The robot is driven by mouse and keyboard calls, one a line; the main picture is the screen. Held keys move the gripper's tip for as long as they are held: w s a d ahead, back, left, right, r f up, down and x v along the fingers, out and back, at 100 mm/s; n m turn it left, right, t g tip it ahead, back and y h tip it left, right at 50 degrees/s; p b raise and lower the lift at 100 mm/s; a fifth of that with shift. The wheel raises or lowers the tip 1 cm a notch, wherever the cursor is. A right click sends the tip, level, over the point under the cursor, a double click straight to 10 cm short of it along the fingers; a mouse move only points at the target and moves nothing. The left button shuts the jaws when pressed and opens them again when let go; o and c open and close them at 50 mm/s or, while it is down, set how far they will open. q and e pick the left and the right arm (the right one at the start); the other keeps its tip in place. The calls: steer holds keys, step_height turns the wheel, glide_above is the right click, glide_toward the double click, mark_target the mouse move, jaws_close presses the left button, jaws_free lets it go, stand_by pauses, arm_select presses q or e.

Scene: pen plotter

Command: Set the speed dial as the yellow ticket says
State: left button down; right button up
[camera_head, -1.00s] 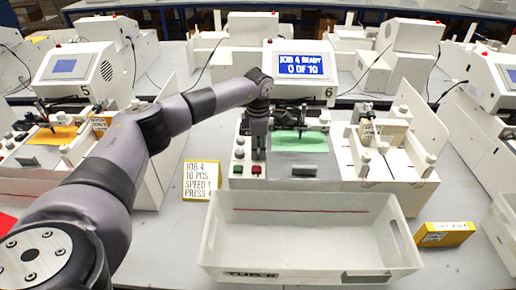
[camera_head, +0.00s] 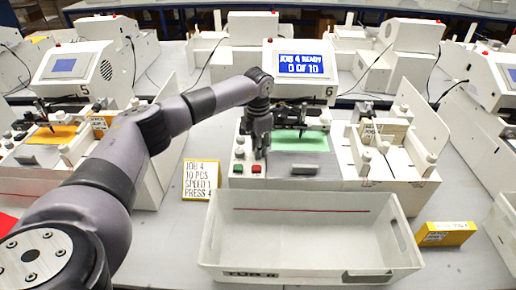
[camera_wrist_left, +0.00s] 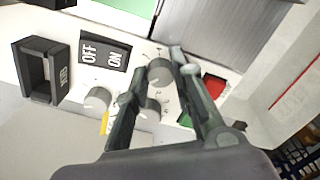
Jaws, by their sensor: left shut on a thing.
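The yellow ticket (camera_head: 201,180) stands left of plotter 6 and reads JOB 4, 10 PCS, SPEED 1, PRESS 4 in the head view. My left gripper (camera_head: 260,152) points down at the control panel (camera_head: 239,168) of plotter 6. In the left wrist view, its fingers (camera_wrist_left: 152,76) are closed about a round grey knob (camera_wrist_left: 159,72) on the panel. Two other grey knobs, a lower one (camera_wrist_left: 150,109) and a left one (camera_wrist_left: 97,98), show nearby. The knob labels and the held knob's setting are too small to read. My right gripper is not in view.
The screen (camera_head: 301,64) reads JOB 4 READY, 0 OF 10. Green (camera_head: 238,169) and red (camera_head: 257,170) buttons sit close to the gripper. An OFF/ON switch (camera_wrist_left: 104,52) is beside the knobs. A white tub (camera_head: 312,235) stands in front.

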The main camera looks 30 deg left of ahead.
arm_select(q)
steer(key=shift+r+n, duration=0.1)
steer(key=shift+n, duration=1.7)
steer(key=c, duration=1.7)
jaws_free()
steer(key=shift+o, duration=0.2)
step_height(320, 180, up, 12)
